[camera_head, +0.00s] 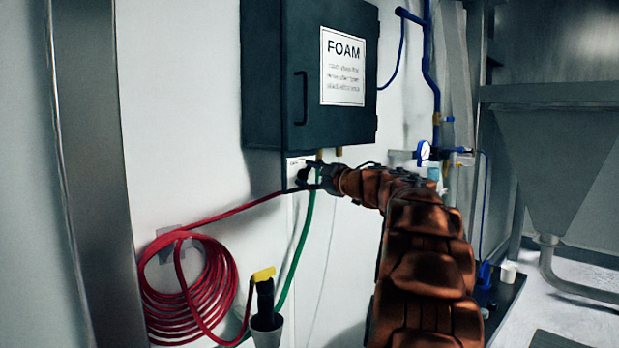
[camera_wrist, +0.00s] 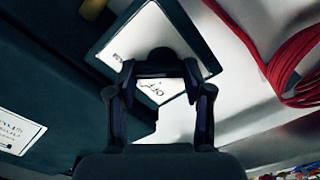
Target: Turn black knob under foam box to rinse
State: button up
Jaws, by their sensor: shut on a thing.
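The dark green foam box (camera_head: 262,85) hangs on the white wall in the head view, with a white FOAM sign (camera_head: 343,67) on its front. My gripper (camera_head: 306,180) is just under the box's lower edge. In the wrist view, my gripper (camera_wrist: 161,72) has its two dark fingers closed on either side of the black knob (camera_wrist: 163,54). The knob sits on a white label plate (camera_wrist: 138,40) with black lettering, partly covered by the knob and fingers. I cannot tell which way the knob points. In the head view the knob is not clearly distinguishable from my dark gripper.
A coiled red hose (camera_head: 188,290) hangs on the wall at lower left, its line rising toward my gripper. A green hose (camera_head: 300,245) hangs below the box. A yellow-and-black nozzle (camera_head: 264,290) stands in a holder.

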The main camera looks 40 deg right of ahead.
jog(key=n, duration=0.1)
jog(key=n+b, duration=0.2)
jog(key=n, duration=0.1)
jog(key=shift+f, duration=0.25)
jog(key=shift+n+b, duration=0.85)
jog(key=shift+n, duration=0.85)
jog(key=shift+a, duration=0.1)
jog(key=o, duration=1.2)
jog(key=shift+r, duration=0.1)
jog(key=shift+c, duration=0.2)
jog(key=s, duration=1.2)
jog(key=shift+a, duration=0.15)
